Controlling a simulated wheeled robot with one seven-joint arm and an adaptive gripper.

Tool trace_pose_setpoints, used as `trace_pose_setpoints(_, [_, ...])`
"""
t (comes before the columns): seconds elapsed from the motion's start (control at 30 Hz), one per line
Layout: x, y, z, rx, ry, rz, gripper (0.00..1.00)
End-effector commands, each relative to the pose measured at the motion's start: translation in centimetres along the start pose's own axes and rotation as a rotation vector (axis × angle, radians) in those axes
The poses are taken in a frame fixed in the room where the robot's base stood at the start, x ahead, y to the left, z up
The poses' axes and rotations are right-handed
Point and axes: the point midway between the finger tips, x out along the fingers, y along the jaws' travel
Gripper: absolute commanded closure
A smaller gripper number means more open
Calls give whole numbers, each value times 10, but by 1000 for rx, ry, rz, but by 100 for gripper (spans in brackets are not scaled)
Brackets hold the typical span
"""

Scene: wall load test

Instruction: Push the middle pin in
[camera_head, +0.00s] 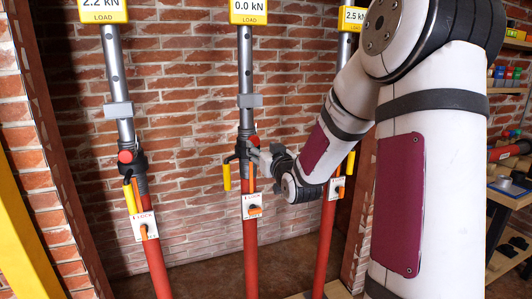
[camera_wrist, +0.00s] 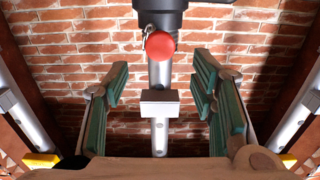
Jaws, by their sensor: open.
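The middle prop has a grey upper tube (camera_head: 245,66) and a red lower tube (camera_head: 249,270). Its display (camera_head: 248,11) reads 0.0 kN. The middle pin shows as a round red knob (camera_head: 254,140) at the black collar. In the wrist view the red knob (camera_wrist: 160,45) faces me, with a small wire ring beside it; its depth in the hole cannot be told. My gripper (camera_head: 258,157) is at the collar, partly overlapping it. In the wrist view my gripper (camera_wrist: 160,88) is open, its green-padded fingers on either side of the grey tube, nothing held between them.
The left prop (camera_head: 113,66) reads 2.2 kN and has a red knob (camera_head: 125,156). The right prop, partly behind my arm, has a display (camera_head: 352,18) showing 2.5 kN. A yellow handle (camera_head: 227,177) hangs left of the middle collar. A brick wall (camera_head: 185,120) stands behind; shelves (camera_head: 508,170) are at right.

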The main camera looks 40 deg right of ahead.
Motion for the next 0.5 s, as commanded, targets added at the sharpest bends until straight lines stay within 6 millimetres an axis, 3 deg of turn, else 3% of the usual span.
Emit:
trace_pose_setpoints(0.2, [-25, 0, 0, 0, -1, 1, 49])
trace_pose_setpoints(0.5, [-29, 0, 0, 0, 0, 0, 49])
